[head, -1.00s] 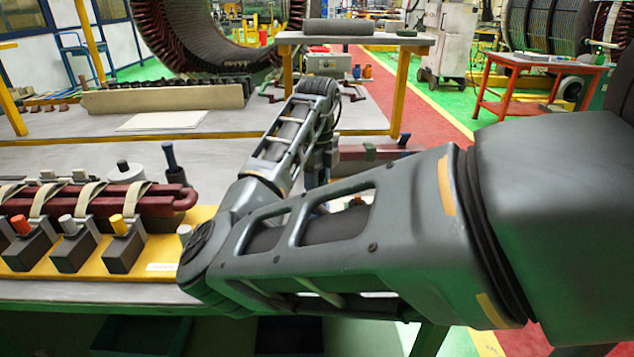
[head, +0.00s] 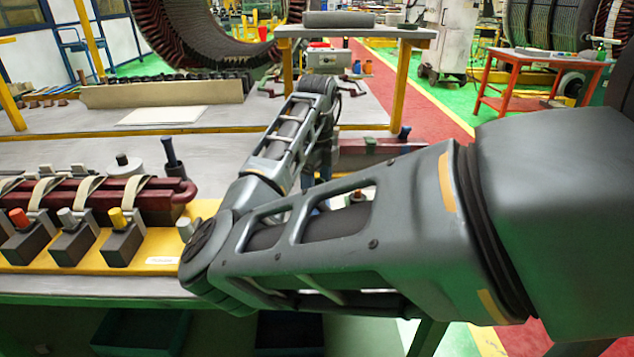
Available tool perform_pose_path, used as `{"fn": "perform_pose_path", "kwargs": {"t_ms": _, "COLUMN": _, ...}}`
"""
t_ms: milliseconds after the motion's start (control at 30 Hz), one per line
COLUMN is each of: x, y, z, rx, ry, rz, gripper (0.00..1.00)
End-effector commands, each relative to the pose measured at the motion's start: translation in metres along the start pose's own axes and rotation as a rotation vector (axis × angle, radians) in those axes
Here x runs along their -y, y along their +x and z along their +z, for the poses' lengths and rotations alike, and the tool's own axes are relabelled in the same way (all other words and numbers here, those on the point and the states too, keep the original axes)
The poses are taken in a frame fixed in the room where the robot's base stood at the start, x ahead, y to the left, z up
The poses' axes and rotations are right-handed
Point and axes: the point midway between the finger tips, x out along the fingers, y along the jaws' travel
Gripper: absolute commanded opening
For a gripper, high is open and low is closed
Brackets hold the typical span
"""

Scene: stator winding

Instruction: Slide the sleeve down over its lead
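My arm reaches across the workbench, and its wrist end (head: 322,150) points down behind my own forearm. The gripper's fingers are hidden behind my arm, so I cannot see whether they hold anything. I cannot make out the sleeve or its lead for certain. A small reddish-brown tip (head: 357,196) shows through an opening in my arm. Beyond the wrist lies a dark red bar (head: 372,148) with a dark blue peg (head: 404,132) standing at its right end.
At left, a dark red coil (head: 150,197) is strapped on a yellow base (head: 160,245). Dark blocks (head: 122,246) with orange, grey and yellow knobs stand in front. A low beige panel (head: 160,92) stands farther back.

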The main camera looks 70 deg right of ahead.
Motion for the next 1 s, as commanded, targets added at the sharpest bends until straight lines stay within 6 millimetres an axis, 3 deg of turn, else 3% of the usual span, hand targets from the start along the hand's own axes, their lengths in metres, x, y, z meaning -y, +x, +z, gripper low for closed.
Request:
{"fn": "perform_pose_path", "kwargs": {"t_ms": 233, "x": 0.0, "y": -0.01, "z": 0.001, "rx": 0.002, "ry": 0.001, "rz": -0.002, "gripper": 0.65}}
{"fn": "perform_pose_path", "kwargs": {"t_ms": 633, "x": 0.0, "y": -0.07, "z": 0.001, "rx": 0.003, "ry": 0.0, "rz": 0.0, "gripper": 0.65}}
{"fn": "perform_pose_path", "kwargs": {"t_ms": 1000, "x": 0.0, "y": -0.078, "z": 0.0, "rx": 0.0, "ry": 0.0, "rz": 0.0, "gripper": 0.65}}
